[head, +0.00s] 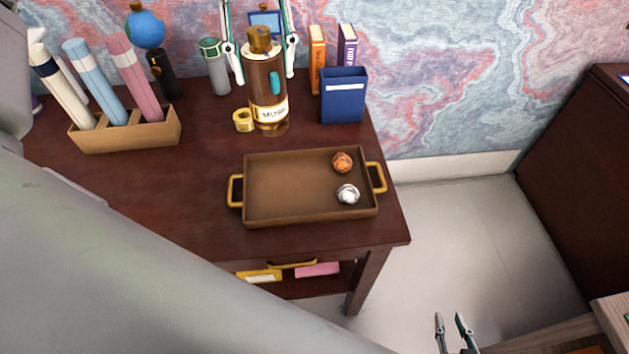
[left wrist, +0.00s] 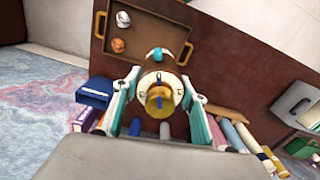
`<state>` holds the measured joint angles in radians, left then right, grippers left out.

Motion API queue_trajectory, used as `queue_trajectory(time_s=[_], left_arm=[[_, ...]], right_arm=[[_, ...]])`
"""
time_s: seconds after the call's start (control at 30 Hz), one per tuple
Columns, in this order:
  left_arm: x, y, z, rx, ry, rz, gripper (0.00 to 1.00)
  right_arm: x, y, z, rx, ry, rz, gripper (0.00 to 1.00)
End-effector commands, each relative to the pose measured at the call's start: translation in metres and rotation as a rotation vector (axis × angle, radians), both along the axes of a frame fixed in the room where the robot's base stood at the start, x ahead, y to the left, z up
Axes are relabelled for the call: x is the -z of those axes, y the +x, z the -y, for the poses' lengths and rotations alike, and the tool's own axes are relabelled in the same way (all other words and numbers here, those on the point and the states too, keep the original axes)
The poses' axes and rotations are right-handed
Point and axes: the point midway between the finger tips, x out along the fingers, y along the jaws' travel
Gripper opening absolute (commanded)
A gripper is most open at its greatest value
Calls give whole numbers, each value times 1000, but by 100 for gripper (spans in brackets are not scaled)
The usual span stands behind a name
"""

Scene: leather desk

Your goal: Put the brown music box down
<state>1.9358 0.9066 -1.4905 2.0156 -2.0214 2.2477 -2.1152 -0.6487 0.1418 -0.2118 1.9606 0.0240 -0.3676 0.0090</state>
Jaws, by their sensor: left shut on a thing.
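The brown music box (head: 262,80) looks like an upright brown cylinder with a gold top, a white label and a teal patch. It is at the back of the dark red desk, behind the tray. My left gripper (head: 264,76) has a finger on each side of it and is shut on it. The left wrist view shows the gold top of the music box (left wrist: 158,98) between the fingers of my left gripper (left wrist: 160,78). I cannot tell whether its base touches the desk. My right gripper (head: 449,318) is open and empty over the floor, at the bottom right.
A brown tray (head: 300,210) with gold handles holds an orange ball and a silver ball. A gold ring-like item (head: 243,121) is beside the music box. A blue holder (head: 343,100), books, a grey bottle (head: 216,70) and a tube rack (head: 130,138) stand near. The desk's left front is clear.

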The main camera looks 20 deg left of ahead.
Motion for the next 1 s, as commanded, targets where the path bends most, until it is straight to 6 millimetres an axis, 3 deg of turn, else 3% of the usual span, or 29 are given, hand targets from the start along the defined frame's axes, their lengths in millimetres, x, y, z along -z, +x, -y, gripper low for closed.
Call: queue_trajectory(time_s=[0.17,0.6,0.73,1.0], left_arm=[[25,-1,-1,-1,0,-3,0],[130,-1,0,0,0,-5,0],[149,-1,0,-1,0,-2,0],[167,-1,0,-1,0,-1,0]], right_arm=[[6,-1,0,0,0,-3,25],[21,-5,-2,1,4,-14,25],[23,-5,-2,1,3,-15,25],[25,-6,-2,1,4,-16,25]])
